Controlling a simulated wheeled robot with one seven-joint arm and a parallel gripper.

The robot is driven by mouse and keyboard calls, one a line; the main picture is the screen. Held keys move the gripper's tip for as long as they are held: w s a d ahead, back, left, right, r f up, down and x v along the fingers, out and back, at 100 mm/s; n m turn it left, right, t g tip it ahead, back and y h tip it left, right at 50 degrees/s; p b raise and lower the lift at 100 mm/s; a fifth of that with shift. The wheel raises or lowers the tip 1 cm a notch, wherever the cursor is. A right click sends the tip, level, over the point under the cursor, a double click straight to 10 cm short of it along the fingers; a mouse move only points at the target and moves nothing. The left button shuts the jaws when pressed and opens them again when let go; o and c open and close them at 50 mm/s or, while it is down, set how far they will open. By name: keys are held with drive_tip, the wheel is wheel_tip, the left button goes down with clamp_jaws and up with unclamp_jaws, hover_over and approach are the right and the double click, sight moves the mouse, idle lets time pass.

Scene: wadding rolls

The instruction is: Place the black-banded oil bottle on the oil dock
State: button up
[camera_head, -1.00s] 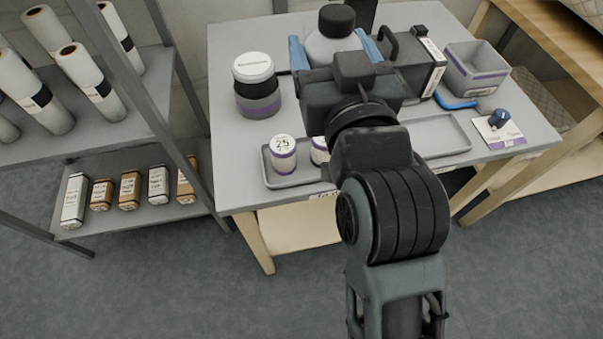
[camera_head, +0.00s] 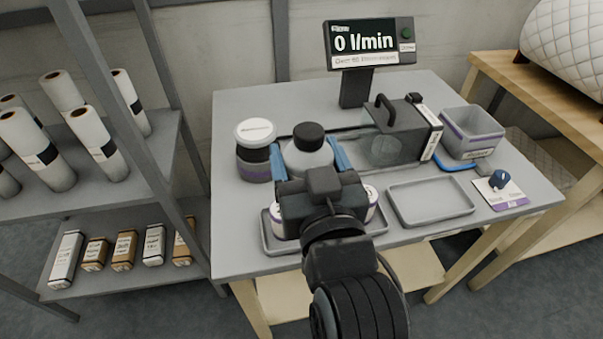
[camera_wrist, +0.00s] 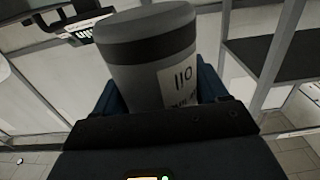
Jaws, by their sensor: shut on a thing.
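My gripper (camera_head: 311,168) is shut on a pale grey bottle (camera_head: 308,155) with a black cap, its blue fingers on either side. The bottle is upright over the left-middle of the table, right of a squat jar. In the wrist view the bottle (camera_wrist: 150,70) shows a darker grey band and a white label with upside-down lettering that looks like OIL. Whether its base touches the table is hidden by my gripper. I cannot make out a marked oil dock; a dark outline (camera_head: 287,137) on the table runs behind the bottle.
The jar (camera_head: 256,150) stands close left. A tray (camera_head: 268,238) with small jars lies in front, partly under my arm. A display (camera_head: 370,43) reads 0 l/min.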

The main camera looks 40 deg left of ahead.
drive_tip(key=shift+a+f, duration=0.4)
drive_tip(key=shift+f, duration=0.05)
wheel_tip(320, 180, down, 4)
drive_tip(key=shift+r, duration=0.2)
drive_tip(key=shift+f+b, duration=0.3)
drive_tip(key=shift+f, duration=0.1)
drive_tip(key=shift+f, duration=0.2)
drive_tip(key=o, duration=1.2)
